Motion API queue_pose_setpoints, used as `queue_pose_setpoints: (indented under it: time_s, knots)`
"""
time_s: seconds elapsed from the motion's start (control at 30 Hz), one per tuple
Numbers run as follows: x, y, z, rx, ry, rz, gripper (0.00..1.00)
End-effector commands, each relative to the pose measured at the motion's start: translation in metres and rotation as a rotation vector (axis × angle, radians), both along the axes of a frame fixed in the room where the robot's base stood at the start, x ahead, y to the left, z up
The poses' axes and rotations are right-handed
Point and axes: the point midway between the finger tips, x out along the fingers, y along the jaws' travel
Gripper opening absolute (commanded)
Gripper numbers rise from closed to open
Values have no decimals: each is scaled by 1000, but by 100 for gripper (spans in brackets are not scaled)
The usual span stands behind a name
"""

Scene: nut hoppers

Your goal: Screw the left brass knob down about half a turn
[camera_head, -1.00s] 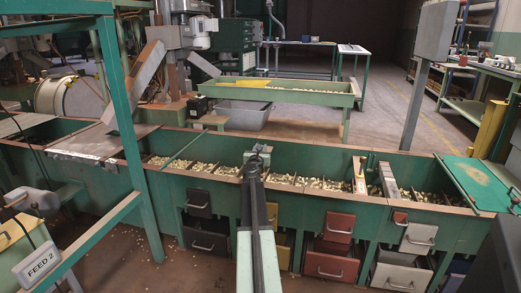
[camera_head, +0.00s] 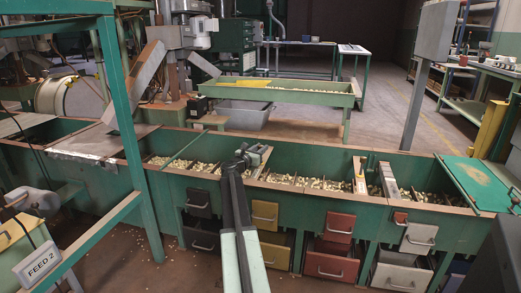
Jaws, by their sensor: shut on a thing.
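My gripper (camera_head: 243,154) is at the far end of my arm, over the green hopper trough near its middle. It is small and dark in this view. It is shut at the left side of a grey bar (camera_head: 259,158) that lies across the trough. The left brass knob cannot be made out; the jaws cover the spot where they close. A wooden bar (camera_head: 360,173) and another grey bar (camera_head: 389,183) cross the trough further right.
The green trough (camera_head: 310,155) holds nuts in several compartments. Drawers hang below it, including a red one (camera_head: 339,226). A green post (camera_head: 122,120) stands at left, a grey post (camera_head: 414,105) at right. A green tray (camera_head: 275,90) stands behind.

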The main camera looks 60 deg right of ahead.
Motion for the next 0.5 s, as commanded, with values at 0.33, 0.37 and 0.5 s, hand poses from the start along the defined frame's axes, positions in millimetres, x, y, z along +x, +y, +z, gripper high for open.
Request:
queue_pose_setpoints:
  time_s: [0.33, 0.37, 0.5]
  knots:
    - [0, 0, 0, 0, -1, 1, 46]
    - [0, 0, 0, 0, -1, 1, 46]
    - [0, 0, 0, 0, 0, 1, 46]
